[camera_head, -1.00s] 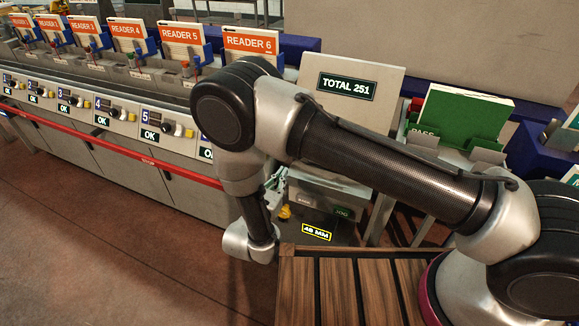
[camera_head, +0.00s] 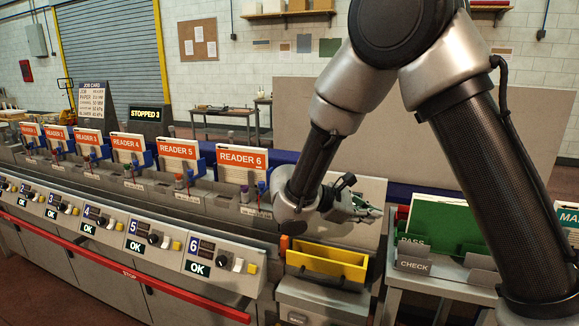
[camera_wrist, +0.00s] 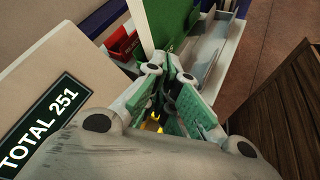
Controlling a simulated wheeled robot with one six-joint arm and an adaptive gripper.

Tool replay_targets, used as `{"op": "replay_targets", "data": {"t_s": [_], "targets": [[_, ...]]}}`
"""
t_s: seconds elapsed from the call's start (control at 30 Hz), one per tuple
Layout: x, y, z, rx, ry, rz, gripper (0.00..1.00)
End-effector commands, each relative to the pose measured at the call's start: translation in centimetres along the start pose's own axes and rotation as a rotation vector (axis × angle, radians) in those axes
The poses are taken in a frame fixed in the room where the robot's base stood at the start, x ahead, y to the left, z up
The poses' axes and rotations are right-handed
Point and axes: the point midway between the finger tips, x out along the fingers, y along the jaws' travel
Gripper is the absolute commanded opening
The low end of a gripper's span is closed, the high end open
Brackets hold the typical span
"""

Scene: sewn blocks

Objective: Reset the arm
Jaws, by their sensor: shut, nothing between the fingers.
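My gripper (camera_head: 368,208) shows in the head view at the end of my bent arm, above the yellow tray (camera_head: 327,263) and in front of a pale upright panel (camera_head: 345,222). It points to the right, towards the green PASS bin (camera_head: 436,225). In the wrist view my gripper (camera_wrist: 168,72) has its green-padded fingers shut with no object between them. The black TOTAL 251 display (camera_wrist: 40,125) is at the left of that view.
A row of reader stations with orange cards (camera_head: 178,150) and a control panel (camera_head: 160,235) with several OK displays runs along the left. A STOPPED 3 sign (camera_head: 145,114) stands behind. A CHECK holder (camera_head: 414,266) is at the right.

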Motion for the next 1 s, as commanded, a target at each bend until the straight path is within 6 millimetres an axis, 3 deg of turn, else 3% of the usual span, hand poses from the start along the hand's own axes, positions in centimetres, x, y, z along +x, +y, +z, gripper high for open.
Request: {"op": "replay_targets", "data": {"t_s": [0.03, 0.2, 0.4, 0.53, 0.7, 1.0], "targets": [[1.2, -0.2, 3.3, 0.083, 0.033, -0.086, 0.00], [4.4, -3.3, 11.9, 0.358, 0.161, -0.361, 0.00], [5.8, -8.7, 19.2, 0.710, 0.343, -0.623, 0.00], [5.4, -12.1, 22.4, 0.953, 0.476, -0.747, 0.00], [4.1, -15.3, 24.8, 1.230, 0.639, -0.840, 0.00], [2.9, -16.9, 25.9, 1.426, 0.764, -0.874, 0.00]]}}
